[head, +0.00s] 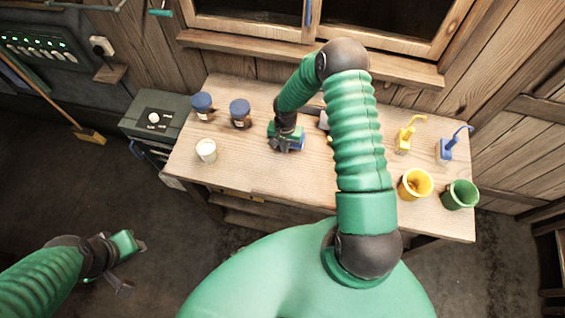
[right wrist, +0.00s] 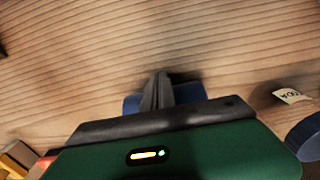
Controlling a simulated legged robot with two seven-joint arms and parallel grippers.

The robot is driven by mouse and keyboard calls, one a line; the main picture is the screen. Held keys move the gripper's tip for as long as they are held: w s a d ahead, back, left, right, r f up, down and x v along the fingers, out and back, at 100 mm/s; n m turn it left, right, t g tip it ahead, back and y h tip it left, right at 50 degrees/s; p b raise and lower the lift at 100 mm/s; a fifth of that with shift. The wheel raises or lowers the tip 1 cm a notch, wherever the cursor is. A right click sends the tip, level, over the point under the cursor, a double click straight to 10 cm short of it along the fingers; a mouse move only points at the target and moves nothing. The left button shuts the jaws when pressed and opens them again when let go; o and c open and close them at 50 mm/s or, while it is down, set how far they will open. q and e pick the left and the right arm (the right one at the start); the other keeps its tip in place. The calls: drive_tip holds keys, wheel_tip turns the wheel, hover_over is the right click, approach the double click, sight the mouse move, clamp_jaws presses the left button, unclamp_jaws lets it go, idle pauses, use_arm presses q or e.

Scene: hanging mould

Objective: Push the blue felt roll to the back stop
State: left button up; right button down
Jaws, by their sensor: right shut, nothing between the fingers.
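The blue felt roll (right wrist: 190,93) lies on the wooden bench just beyond my right fingertips in the right wrist view. The fingers cover its middle. A little of its blue (head: 300,144) shows beside the gripper in the head view. My right gripper (right wrist: 160,90) is shut and empty, low over the bench and right at the roll; I cannot tell whether it touches. It also shows in the head view (head: 284,148). My left gripper (head: 132,268) hangs over the floor, away from the bench; its jaw state is unclear. I cannot make out the back stop for certain.
Two blue-lidded jars (head: 240,113) and a white cup (head: 206,150) stand left of my right gripper. A small grey object (head: 323,120) is partly behind my arm. Yellow (head: 415,183) and green (head: 461,194) pots and two pump-like items (head: 405,138) stand at the right.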

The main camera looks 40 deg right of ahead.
drive_tip(key=shift+w+d+b, duration=0.4)
drive_tip(key=shift+w+d, duration=0.6)
drive_tip(key=shift+d, duration=0.15)
drive_tip(key=shift+w+d+b, duration=0.6)
drive_tip(key=shift+w+d, duration=0.3)
drive_tip(key=shift+d, duration=0.25)
drive_tip(key=shift+w+d+f+b, duration=0.1)
drive_tip(key=shift+w+d+b, duration=1.4)
drive_tip(key=shift+d, duration=0.25)
drive_tip(key=shift+s+a+r+p, duration=0.25)
drive_tip(key=shift+a+r+p, duration=0.15)
drive_tip(key=shift+p, duration=0.2)
drive_tip(key=shift+s+a+r+p, duration=0.2)
drive_tip(key=shift+s+a+p, duration=0.65)
drive_tip(key=shift+s+a, duration=0.25)
drive_tip(key=r+p, duration=0.2)
drive_tip(key=s+a+r+p, duration=0.1)
drive_tip(key=r+p, duration=0.1)
drive_tip(key=a+r+p, duration=0.1)
drive_tip(key=r+p, duration=0.1)
drive_tip(key=r, duration=0.1)
drive_tip(key=shift+s+a, duration=0.15)
drive_tip(key=shift+s, duration=0.25)
